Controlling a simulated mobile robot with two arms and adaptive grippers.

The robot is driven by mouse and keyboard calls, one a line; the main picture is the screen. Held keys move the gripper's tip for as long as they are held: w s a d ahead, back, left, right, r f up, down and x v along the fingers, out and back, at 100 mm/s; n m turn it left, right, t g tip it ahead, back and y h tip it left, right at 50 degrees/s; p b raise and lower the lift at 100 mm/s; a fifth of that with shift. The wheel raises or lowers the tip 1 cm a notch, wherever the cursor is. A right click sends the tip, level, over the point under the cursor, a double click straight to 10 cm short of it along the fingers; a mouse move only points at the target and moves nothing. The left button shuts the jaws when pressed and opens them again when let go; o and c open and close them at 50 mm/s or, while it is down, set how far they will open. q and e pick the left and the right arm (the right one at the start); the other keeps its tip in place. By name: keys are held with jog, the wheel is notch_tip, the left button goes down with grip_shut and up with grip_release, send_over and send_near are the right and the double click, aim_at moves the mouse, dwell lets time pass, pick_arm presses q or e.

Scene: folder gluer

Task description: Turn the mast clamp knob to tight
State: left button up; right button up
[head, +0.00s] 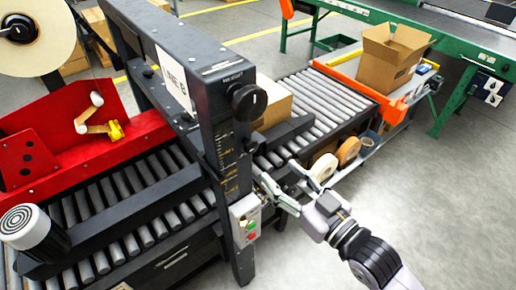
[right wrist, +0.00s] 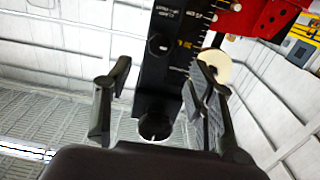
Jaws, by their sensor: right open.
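A round black knob (head: 249,102) with a pale line on its face sits near the top of the black mast (head: 218,135). In the right wrist view, which is upside down, a black knob (right wrist: 155,125) shows between the fingers at the mast's end. A second, smaller dark knob (right wrist: 160,44) sits beside the yellow scale; I cannot tell which label belongs to which knob. My right gripper (head: 277,181) is open and empty, to the right of the mast and below the upper knob. It also shows in the right wrist view (right wrist: 160,88). My left gripper is out of view.
A control box (head: 245,222) with red and green buttons is on the mast beside my right gripper. Roller conveyors (head: 318,98) run behind it, with a carton (head: 272,104) on them. Tape rolls (head: 347,151) sit below. Open floor (head: 445,190) lies to the right.

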aim_at(254, 149)
jog(key=p+x, duration=0.2)
jog(key=x, duration=0.7)
jog(key=shift+c, duration=0.5)
jog(key=c, duration=1)
